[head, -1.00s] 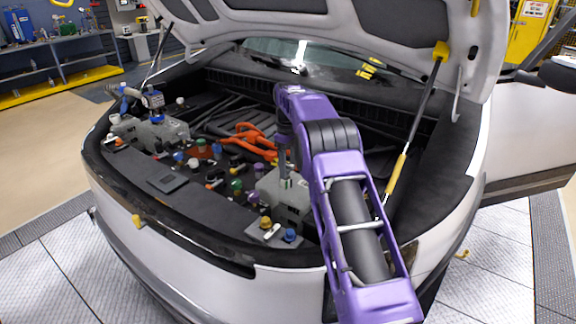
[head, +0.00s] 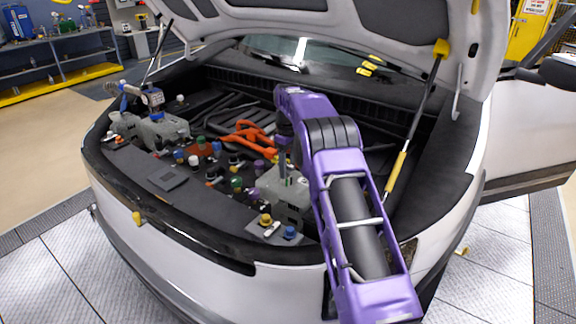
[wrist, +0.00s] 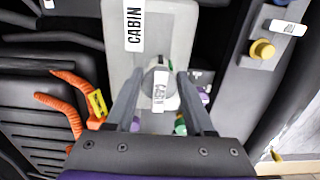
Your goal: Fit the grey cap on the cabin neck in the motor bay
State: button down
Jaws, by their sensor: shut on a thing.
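The cabin tank (wrist: 182,28), a pale grey box with a "CABIN" label, lies below my gripper (wrist: 160,76) in the wrist view. The grey cap (wrist: 150,68) is between my two fingers, which are shut on it, over the tank's top. The cabin neck is hidden under the cap, so I cannot tell whether the cap is seated. In the head view the tank (head: 290,207) stands at the right front of the motor bay, and my gripper (head: 287,172) points down at it, its fingertips largely hidden.
A yellow cap (head: 265,220) and a blue cap (head: 290,232) sit at the bay's front edge. Orange cables (head: 250,137) cross mid-bay. Another grey tank (head: 160,132) stands at the left. The raised hood (head: 210,18) and its strut (head: 418,118) bound the space.

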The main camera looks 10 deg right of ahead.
aim_at(288, 164)
jog(key=shift+f, duration=0.85)
jog(key=shift+c, duration=1)
grip_release()
notch_tip(288, 164, up, 12)
